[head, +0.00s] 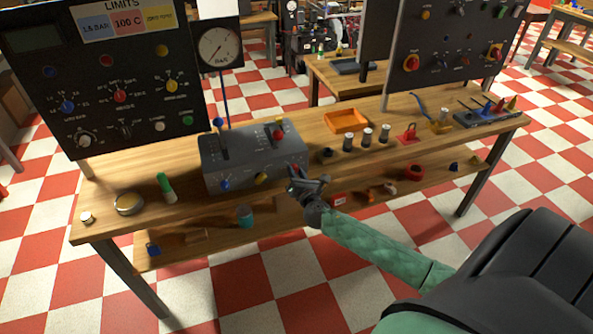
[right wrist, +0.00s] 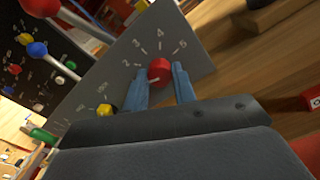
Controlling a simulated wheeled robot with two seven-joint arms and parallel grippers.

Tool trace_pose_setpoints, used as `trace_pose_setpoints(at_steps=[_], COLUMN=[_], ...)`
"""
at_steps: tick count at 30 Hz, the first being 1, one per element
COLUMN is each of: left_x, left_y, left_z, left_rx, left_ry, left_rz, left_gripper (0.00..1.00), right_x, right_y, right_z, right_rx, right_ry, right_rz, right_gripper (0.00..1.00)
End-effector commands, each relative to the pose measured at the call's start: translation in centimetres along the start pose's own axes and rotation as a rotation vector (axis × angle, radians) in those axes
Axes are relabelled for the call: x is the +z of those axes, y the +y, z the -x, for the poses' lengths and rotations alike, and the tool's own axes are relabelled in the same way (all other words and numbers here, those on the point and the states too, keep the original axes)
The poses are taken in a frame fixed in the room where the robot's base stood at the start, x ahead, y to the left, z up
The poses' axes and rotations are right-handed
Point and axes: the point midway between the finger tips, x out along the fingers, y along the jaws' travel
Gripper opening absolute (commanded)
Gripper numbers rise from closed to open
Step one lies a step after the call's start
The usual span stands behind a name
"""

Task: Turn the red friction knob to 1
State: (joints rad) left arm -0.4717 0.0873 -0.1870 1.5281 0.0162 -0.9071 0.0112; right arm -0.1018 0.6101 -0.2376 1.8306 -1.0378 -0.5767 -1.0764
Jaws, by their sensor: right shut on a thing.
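The red friction knob (right wrist: 159,69) is on the front of the grey control box (head: 250,153), with a ring of white numbers around it. In the right wrist view it sits between the two blue fingers of my right gripper (right wrist: 160,80), which is shut on it. A pale mark shows on the knob's lower part; which number it points to is not clear. In the head view my right gripper (head: 294,174) is at the box's right front corner and hides the red knob. My left gripper is not in view.
The box also has a blue knob (head: 225,184), a yellow knob (head: 261,179) and a red-balled lever (head: 279,134) on top. A green-and-white cylinder (head: 166,187) stands left of it. An orange tray (head: 346,119) and several small cans are to the right on the wooden bench.

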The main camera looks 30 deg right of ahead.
Motion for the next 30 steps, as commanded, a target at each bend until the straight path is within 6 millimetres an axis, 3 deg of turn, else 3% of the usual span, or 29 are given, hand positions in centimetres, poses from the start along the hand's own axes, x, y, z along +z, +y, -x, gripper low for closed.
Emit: trace_pose_setpoints(at_steps=[9, 23, 24, 27, 30], left_x=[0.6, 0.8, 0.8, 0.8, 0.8], left_y=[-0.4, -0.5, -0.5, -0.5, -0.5], left_z=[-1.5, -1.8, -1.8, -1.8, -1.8], left_rx=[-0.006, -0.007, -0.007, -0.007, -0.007], left_ry=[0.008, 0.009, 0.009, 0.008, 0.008], left_rz=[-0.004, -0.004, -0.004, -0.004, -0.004], left_gripper=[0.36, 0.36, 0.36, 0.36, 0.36], right_x=[-0.3, -0.3, -0.3, -0.3, -0.2], right_y=[0.0, -0.1, -0.1, -0.1, 0.0], right_z=[0.1, 0.1, 0.1, 0.1, 0.1], right_rx=[0.001, 0.000, 0.000, 0.000, 0.000], right_ry=[0.005, 0.005, 0.005, 0.004, 0.003], right_rz=[0.097, 0.109, 0.109, 0.109, 0.109], right_gripper=[0.04, 0.04, 0.29, 0.48, 0.49])
